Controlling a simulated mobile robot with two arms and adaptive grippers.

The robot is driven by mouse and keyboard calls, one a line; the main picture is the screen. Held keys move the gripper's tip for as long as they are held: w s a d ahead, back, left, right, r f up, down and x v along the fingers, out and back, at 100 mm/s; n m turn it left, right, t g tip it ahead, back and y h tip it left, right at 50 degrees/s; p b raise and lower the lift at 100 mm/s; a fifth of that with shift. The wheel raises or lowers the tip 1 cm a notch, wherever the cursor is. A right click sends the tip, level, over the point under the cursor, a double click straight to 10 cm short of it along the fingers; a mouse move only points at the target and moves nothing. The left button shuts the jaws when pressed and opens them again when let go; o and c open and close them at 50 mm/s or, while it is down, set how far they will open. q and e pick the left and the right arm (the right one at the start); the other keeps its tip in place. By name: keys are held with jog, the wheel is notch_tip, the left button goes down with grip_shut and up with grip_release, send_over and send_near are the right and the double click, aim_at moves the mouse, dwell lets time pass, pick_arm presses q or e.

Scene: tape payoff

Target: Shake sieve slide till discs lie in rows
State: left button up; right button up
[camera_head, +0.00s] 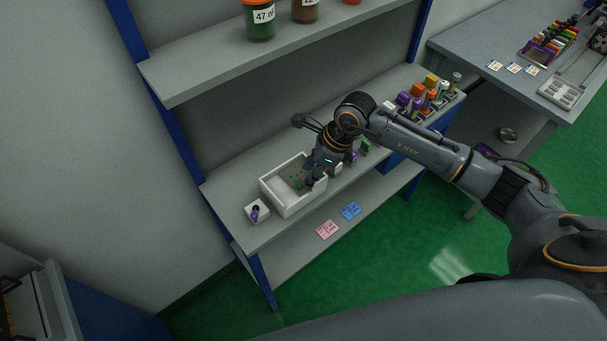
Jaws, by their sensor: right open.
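A white open-topped box (288,205), likely the sieve slide, sits on the lower grey shelf. Inside is a grey-green surface with a few small dark marks; single discs are too small to make out. My right gripper (312,180) is open and reaches down at the box's right side, its fingers over or close to the right wall. I cannot tell whether it touches the box. The gripper and wrist hide the box's right end. My left gripper is not in view.
A small white holder with a purple piece (255,212) stands left of the box. An upper shelf (270,50) with jars overhangs. Pink (327,230) and blue cards (351,211) lie below. A grey table (500,45) stands at the right.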

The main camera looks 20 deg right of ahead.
aim_at(301, 174)
jog(key=shift+p+x, duration=0.3)
jog(key=shift+x, duration=1.65)
grip_shut()
